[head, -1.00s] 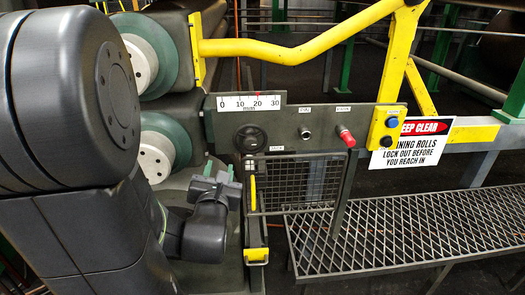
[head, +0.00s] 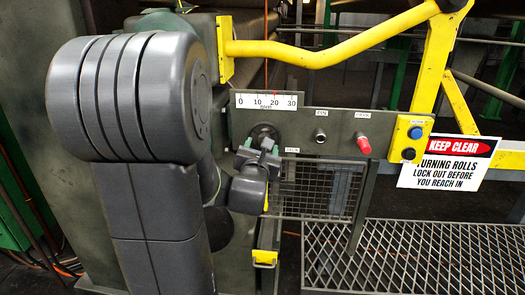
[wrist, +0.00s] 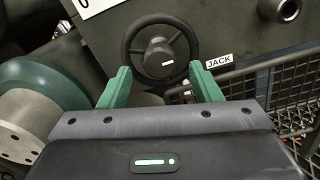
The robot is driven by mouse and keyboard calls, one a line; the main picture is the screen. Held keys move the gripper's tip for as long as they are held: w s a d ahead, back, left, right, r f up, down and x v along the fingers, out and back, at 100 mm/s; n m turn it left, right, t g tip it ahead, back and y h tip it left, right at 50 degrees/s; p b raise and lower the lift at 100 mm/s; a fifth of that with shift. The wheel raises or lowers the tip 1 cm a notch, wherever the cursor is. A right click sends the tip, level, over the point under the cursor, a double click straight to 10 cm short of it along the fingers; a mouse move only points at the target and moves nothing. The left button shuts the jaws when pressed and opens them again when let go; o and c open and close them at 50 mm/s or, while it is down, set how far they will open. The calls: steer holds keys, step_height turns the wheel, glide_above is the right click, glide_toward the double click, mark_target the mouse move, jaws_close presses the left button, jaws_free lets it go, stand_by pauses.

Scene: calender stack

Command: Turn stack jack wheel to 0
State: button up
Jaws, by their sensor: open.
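The jack wheel (wrist: 160,57) is a black handwheel with a round hub, beside a JACK label (wrist: 219,61) in the wrist view. In the head view the wheel (head: 263,129) sits on the grey panel, partly hidden behind my gripper. The white scale (head: 266,101) above it runs from 0 to 30, and its red pointer stands at about 20. My gripper (wrist: 162,80) is open and empty. Its green fingers are apart, with the tips near the lower left and lower right of the wheel. I cannot tell whether they touch it. My gripper (head: 257,148) also shows in the head view.
A black knob (head: 320,136), a red knob (head: 363,144) and a yellow button box (head: 410,137) are to the right. A mesh guard (head: 320,188) hangs below the panel. A yellow rail (head: 340,50) crosses above. Green-ended rolls (wrist: 35,100) lie left of the wheel.

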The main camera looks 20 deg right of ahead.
steer(key=shift+x, duration=0.95)
steer(key=c, duration=1)
steer(key=shift+b, duration=0.4)
